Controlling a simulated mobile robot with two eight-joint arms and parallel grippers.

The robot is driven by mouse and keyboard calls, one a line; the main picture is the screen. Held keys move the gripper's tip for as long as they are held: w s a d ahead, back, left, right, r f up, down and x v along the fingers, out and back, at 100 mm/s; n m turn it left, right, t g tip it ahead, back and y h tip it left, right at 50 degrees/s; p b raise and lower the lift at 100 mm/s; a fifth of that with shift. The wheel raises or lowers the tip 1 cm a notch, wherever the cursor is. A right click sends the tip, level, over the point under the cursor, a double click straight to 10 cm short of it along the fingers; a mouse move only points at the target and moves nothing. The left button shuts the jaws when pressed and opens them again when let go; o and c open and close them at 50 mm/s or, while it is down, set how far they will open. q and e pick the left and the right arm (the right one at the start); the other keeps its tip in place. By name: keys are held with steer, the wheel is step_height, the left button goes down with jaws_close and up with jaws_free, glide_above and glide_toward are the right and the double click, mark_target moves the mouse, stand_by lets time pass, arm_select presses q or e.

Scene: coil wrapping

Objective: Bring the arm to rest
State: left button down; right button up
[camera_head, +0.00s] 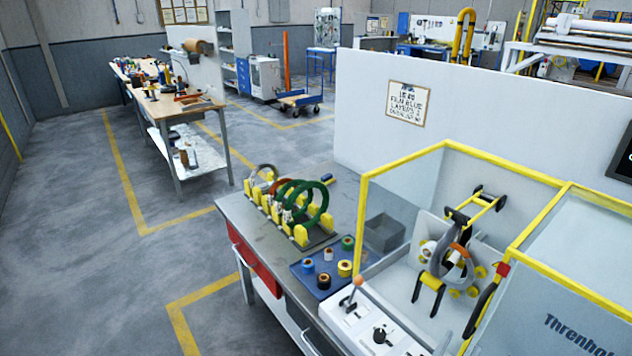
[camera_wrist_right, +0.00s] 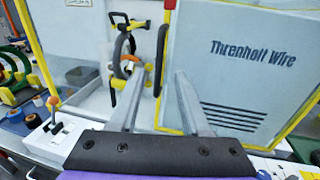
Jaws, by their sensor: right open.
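My right gripper (camera_wrist_right: 160,72) shows in the right wrist view. Its two grey fingers are apart with nothing between them, pointing toward the front of the wrapping machine. I cannot make it out in the head view. My left gripper is in neither view. The machine (camera_head: 450,146) has a yellow frame, clear panes and a grey panel marked "Threnholt Wire" (camera_wrist_right: 250,75). Inside it is a wrapping head (camera_head: 455,250) with a dark ring and yellow rollers. Whether a coil sits in the ring is hard to tell.
Green and brown coils stand in a yellow rack (camera_head: 300,235) on the bench. A blue mat (camera_head: 308,288) holds several tape rolls. A control box (camera_head: 350,318) with a lever stands before the machine. The floor (camera_head: 80,270) at left is clear.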

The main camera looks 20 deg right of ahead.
steer(key=a+f+m+g+y, duration=0.45)
steer(key=f+m+y, duration=0.35)
steer(key=f+m, duration=0.5)
steer(key=w+a+f+m+y, duration=0.1)
steer(key=a+m+y, duration=0.6)
steer(key=a+m, duration=0.3)
steer(key=shift+a+m, duration=0.4)
steer(key=shift+m, duration=0.4)
steer(key=shift+d, duration=0.1)
